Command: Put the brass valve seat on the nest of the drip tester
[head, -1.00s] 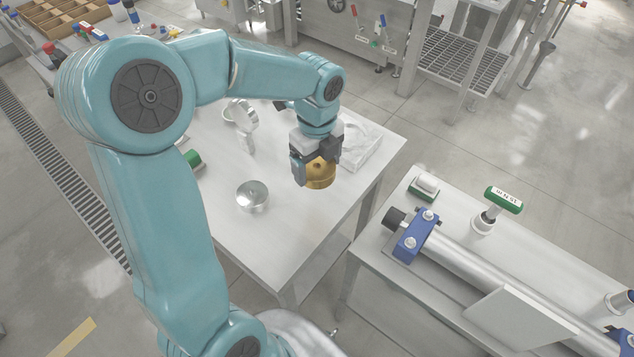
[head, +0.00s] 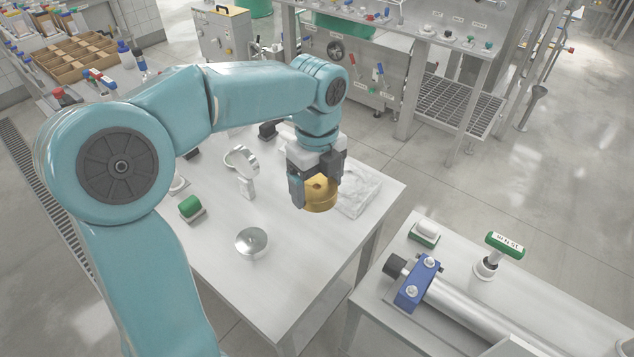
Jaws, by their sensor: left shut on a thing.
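My left gripper (head: 317,187) is shut on the brass valve seat (head: 319,197), a gold-coloured ring with a small hole in its side. It holds the seat over the right part of the white table (head: 290,275); whether it touches the top I cannot tell. Which fitting is the drip tester's nest I cannot tell for sure. A round shiny metal disc (head: 251,241) is on the table to the left and nearer. A silver clamp-like ring on a stand (head: 241,165) stands left of the gripper. My right gripper is not in view.
A clear plastic bag or tray (head: 361,190) lies right of the gripper. A green-topped block (head: 191,208) sits at the table's left. A second bench at right holds a blue-clamped metal tube (head: 465,316) and a green-handled valve (head: 504,244). The table's front is clear.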

